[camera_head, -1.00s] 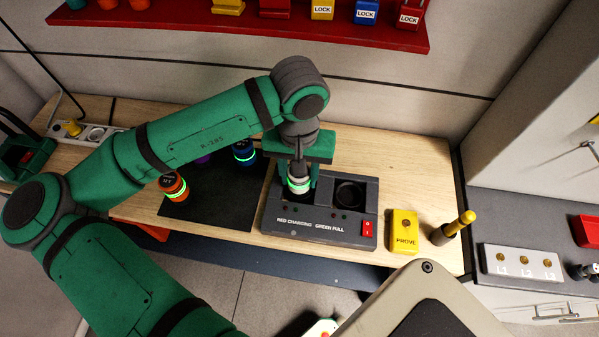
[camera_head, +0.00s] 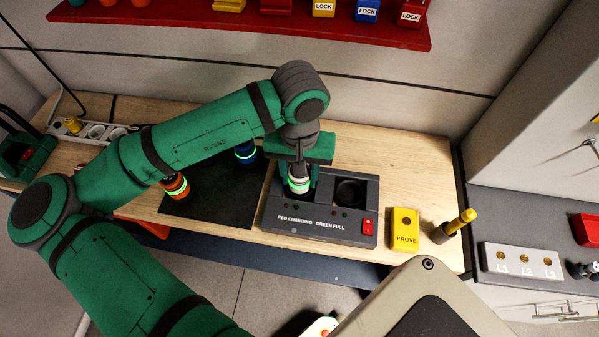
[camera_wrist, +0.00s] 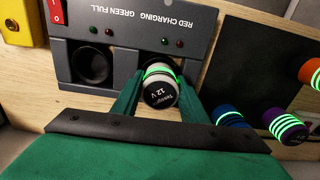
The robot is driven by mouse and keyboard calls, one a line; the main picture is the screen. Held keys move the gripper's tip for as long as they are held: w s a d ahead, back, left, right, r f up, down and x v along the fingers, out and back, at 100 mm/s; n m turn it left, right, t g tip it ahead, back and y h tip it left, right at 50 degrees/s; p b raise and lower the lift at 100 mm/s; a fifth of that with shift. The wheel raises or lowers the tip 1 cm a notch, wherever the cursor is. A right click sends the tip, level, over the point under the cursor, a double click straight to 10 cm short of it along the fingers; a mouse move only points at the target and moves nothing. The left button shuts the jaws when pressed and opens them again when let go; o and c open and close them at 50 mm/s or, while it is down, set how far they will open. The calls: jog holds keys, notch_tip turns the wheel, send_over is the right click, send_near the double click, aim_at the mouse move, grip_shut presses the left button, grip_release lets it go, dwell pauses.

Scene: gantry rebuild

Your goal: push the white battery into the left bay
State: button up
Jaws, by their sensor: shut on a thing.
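The white battery (camera_head: 299,185) has a dark top and a glowing green ring. It stands over the left bay of the dark grey charger (camera_head: 320,229) in the head view and hides that bay. In the wrist view, the white battery (camera_wrist: 160,88) shows its top marked 12 V. My gripper (camera_wrist: 160,92) is shut on it, one green finger on each side. My gripper (camera_head: 300,178) also shows above the charger in the head view. How deep the battery sits in the bay I cannot tell. The right bay (camera_head: 350,192) is empty.
A dark mat (camera_head: 215,205) left of the charger holds an orange battery (camera_head: 175,187) and a blue battery (camera_head: 245,152). A purple battery (camera_wrist: 284,123) shows in the wrist view. A yellow PROVE block (camera_head: 405,229) and a yellow-handled probe (camera_head: 455,227) stand right of the charger.

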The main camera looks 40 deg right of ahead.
jog(key=o, duration=1)
jog(key=shift+o, duration=0.2)
jog(key=shift+r, duration=5.45)
